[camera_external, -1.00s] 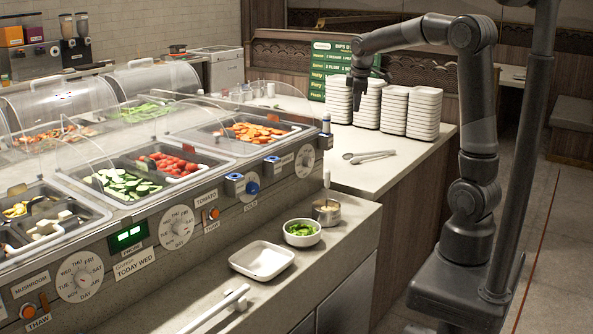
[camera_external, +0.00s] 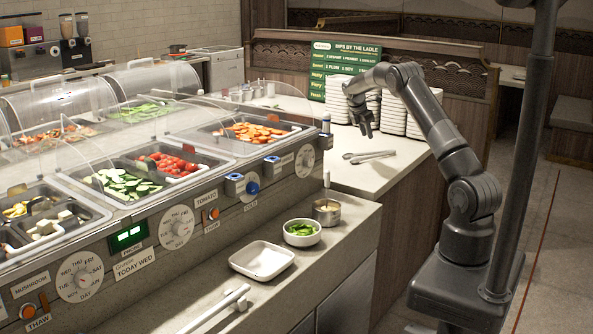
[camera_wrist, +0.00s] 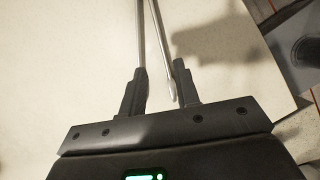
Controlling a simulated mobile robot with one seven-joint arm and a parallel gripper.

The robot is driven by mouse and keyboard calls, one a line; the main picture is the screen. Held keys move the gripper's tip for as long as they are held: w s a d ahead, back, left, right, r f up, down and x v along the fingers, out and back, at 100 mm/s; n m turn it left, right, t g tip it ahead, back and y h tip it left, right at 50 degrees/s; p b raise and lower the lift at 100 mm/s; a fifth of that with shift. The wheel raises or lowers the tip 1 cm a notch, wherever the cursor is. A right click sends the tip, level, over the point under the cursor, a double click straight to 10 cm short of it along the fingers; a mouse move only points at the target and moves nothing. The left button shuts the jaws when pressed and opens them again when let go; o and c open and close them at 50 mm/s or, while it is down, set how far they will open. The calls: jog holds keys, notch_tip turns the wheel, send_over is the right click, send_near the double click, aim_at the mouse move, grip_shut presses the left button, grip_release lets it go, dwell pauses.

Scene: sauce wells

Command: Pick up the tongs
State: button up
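The metal tongs (camera_external: 376,154) lie on the pale counter (camera_external: 385,180), in front of the plate stacks. In the wrist view their two thin arms (camera_wrist: 157,38) run up from the gap between my fingers to the top edge. My gripper (camera_external: 364,132) points down above the tongs, apart from them in the external view. In the wrist view my gripper (camera_wrist: 159,70) is open, with one finger on each side. The left tong arm lines up with the left fingertip; the other arm's end shows between the fingers. Whether the fingers touch the tongs cannot be told.
Stacks of white plates (camera_external: 396,108) stand right behind my gripper, before a green menu board (camera_external: 335,62). The salad bar (camera_external: 215,150) with clear covers is to the left. A white bowl (camera_external: 302,233), metal cup (camera_external: 326,212) and white dish (camera_external: 262,261) sit on the lower ledge.

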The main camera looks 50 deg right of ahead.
aim_at(373, 152)
jog(key=x, duration=1.1)
jog(key=shift+d, duration=0.25)
grip_shut()
